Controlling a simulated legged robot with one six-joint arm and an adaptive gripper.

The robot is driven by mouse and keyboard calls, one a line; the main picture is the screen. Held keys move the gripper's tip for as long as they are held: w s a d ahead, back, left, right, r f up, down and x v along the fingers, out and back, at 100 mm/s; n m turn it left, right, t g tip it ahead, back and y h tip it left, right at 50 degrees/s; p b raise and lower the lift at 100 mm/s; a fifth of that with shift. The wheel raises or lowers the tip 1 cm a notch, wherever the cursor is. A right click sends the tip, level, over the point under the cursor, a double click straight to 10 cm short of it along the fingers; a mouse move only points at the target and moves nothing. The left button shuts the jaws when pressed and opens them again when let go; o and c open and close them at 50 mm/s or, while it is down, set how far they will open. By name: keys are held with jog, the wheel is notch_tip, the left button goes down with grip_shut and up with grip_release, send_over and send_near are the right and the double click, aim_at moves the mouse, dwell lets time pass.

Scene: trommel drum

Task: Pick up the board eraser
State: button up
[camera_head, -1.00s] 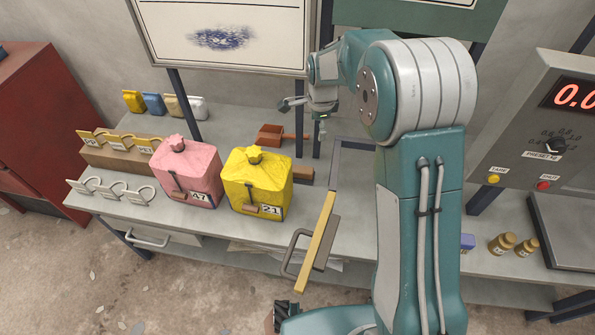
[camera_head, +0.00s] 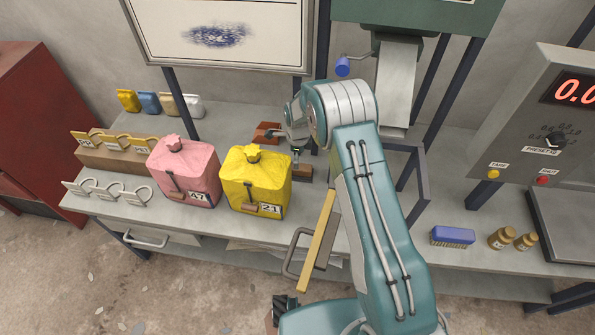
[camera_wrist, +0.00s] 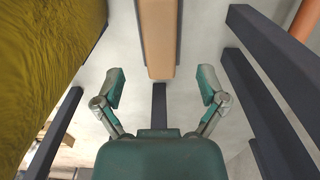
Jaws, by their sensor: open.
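The board eraser appears to be the tan block with a dark side (camera_wrist: 158,40), at the top middle of the wrist view. In the head view a brown block (camera_head: 304,174) lies on the bench just right of the yellow bag, partly hidden by my gripper. My gripper (camera_wrist: 162,86) is open and empty, its two fingers spread wide on either side of the block's line. The block's near end lies ahead of the fingertips, not between them. In the head view my gripper (camera_head: 297,160) hangs low over the block; contact cannot be told.
The yellow bag (camera_head: 252,183) stands close on the left, also in the wrist view (camera_wrist: 45,45). A pink bag (camera_head: 185,170) is beside it. Dark frame bars (camera_wrist: 260,110) flank the right. A blue brush (camera_head: 452,236) lies at right.

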aim_at(297, 171)
notch_tip(297, 171, down, 5)
jog(key=shift+w+f, duration=0.1)
jog(key=shift+f, duration=0.05)
jog(key=shift+a, duration=0.1)
jog(key=c, duration=1.3)
